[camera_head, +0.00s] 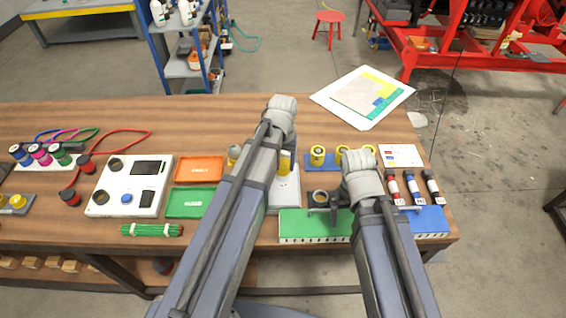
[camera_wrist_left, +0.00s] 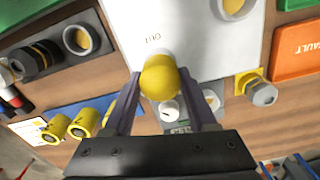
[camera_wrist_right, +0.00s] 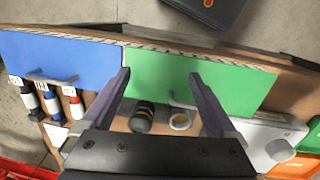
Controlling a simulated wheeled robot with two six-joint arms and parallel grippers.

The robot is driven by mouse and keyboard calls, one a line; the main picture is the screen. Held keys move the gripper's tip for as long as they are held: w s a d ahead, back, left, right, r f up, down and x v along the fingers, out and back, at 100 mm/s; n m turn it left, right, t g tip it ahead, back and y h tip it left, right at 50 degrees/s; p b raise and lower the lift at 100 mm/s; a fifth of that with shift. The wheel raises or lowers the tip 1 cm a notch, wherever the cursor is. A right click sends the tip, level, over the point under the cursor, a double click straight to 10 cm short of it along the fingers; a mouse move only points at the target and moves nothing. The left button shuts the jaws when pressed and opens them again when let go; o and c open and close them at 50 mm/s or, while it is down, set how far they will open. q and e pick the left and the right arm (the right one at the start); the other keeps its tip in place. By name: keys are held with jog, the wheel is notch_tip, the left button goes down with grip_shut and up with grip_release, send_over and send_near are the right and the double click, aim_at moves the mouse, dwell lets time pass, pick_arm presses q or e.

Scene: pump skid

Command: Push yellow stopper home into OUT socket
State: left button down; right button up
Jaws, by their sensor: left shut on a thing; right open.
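In the left wrist view the yellow stopper (camera_wrist_left: 160,83) is between the fingertips of my left gripper (camera_wrist_left: 161,75), which is shut on it. It is over the white block (camera_wrist_left: 190,30), at the edge bearing the OUT label (camera_wrist_left: 154,37). The stopper covers the OUT socket, so I cannot tell how deep it sits. A second ring with yellow inside (camera_wrist_left: 233,6) is on the same block. In the head view my forearm hides part of the block (camera_head: 285,197); a yellow piece (camera_head: 285,162) shows beside it. My right gripper (camera_wrist_right: 159,73) is open and empty above the table.
Below my right gripper are a black cylinder (camera_wrist_right: 143,116), a grey ring (camera_wrist_right: 180,120) and a green panel (camera_wrist_right: 200,78) with a handle. A blue panel (camera_wrist_right: 60,58) adjoins it. Orange (camera_head: 200,170) and green (camera_head: 189,203) trays lie left of my left forearm.

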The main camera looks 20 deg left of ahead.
pick_arm(q)
jog(key=shift+c, duration=0.6)
grip_release()
jog(key=shift+r, duration=0.15)
pick_arm(e)
jog(key=shift+r, duration=0.1)
pick_arm(q)
notch_tip(320, 180, up, 8)
jog(key=p, duration=0.8)
jog(key=shift+f, duration=0.2)
pick_arm(e)
notch_tip(320, 180, up, 8)
jog(key=shift+f, duration=0.2)
pick_arm(q)
jog(key=shift+f, duration=0.15)
pick_arm(e)
jog(key=shift+f, duration=0.1)
pick_arm(q)
notch_tip(320, 180, down, 8)
jog(key=b, duration=0.8)
pick_arm(e)
notch_tip(320, 180, down, 8)
jog(key=shift+r, duration=0.15)
pick_arm(q)
jog(key=shift+r, duration=0.2)
